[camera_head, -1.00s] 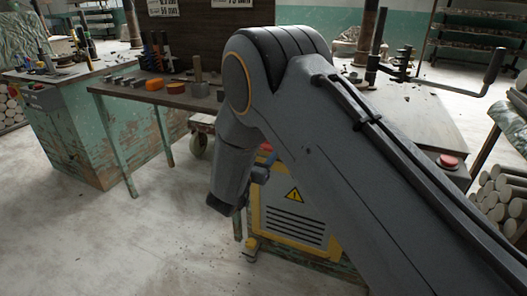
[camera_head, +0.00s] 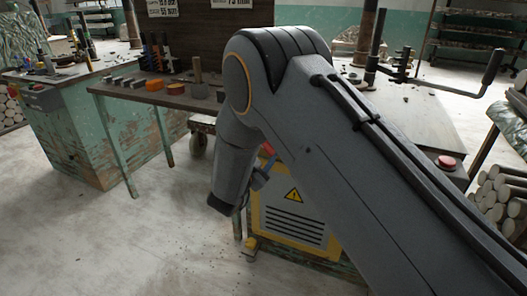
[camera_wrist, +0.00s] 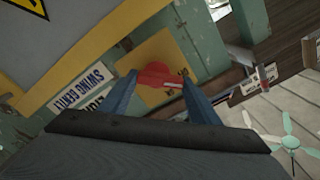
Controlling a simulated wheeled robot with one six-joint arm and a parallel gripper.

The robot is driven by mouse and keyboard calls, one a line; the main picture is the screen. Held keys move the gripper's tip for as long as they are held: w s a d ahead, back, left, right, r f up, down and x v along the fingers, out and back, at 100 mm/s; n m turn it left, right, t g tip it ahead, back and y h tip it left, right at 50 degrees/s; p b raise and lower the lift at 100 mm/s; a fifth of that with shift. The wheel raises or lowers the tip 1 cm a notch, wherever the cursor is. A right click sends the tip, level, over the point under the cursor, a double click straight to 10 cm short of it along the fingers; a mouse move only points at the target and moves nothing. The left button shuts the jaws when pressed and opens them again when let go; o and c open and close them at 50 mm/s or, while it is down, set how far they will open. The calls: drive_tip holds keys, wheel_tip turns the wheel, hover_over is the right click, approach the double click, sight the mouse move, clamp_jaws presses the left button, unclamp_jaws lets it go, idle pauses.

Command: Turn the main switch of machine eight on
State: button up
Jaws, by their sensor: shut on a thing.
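The main switch is a red knob (camera_wrist: 156,76) on a yellow plate (camera_wrist: 138,50), seen in the wrist view. My gripper (camera_wrist: 158,84) has its two blue fingers on either side of the knob and is shut on it. A white line shows on the knob's right part. In the head view a small piece of red (camera_head: 268,149) shows just above my gripper (camera_head: 262,176), mostly hidden behind my arm. The machine's front has a yellow-framed grey panel (camera_head: 293,222) with a warning triangle and dark slots.
A sign (camera_wrist: 82,88) with upside-down lettering is beside the yellow plate. A red button (camera_head: 447,162) sits on the machine's top at right. A workbench (camera_head: 160,92) with tools stands behind at left. The floor (camera_head: 130,240) at front left is clear.

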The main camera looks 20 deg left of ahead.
drive_tip(key=m, duration=0.4)
drive_tip(key=shift+d+m, duration=0.15)
drive_tip(key=shift+m, duration=0.15)
drive_tip(key=shift+d+m+b, duration=0.1)
drive_tip(key=shift+m+b, duration=0.55)
drive_tip(key=shift+m, duration=1.85)
drive_tip(key=o, duration=1)
drive_tip(key=shift+o, duration=0.2)
drive_tip(key=s, duration=0.8)
drive_tip(key=shift+a, duration=0.3)
drive_tip(key=shift+w, duration=0.15)
